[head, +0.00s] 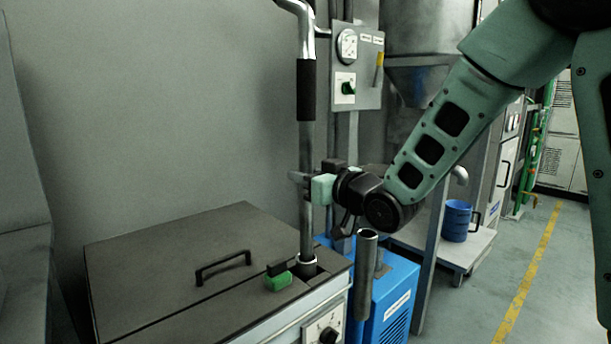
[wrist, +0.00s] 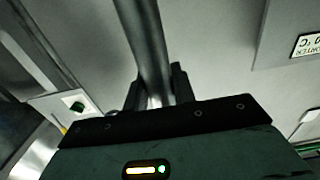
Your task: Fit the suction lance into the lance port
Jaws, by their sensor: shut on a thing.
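The suction lance (head: 306,140) is a metal pipe with a black grip sleeve and a bent top, standing near upright in the head view. My gripper (head: 303,180) is shut on its pipe below the sleeve. In the wrist view the lance (wrist: 145,45) runs up between the fingers of my gripper (wrist: 157,92).
The cabinet lid (head: 180,265) has a black handle (head: 223,267), and a green block (head: 278,281) sits beside the port. An open upright tube (head: 367,270) stands just right, by a blue unit (head: 398,300). A gauge panel (head: 357,65) is behind. Floor at right is clear.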

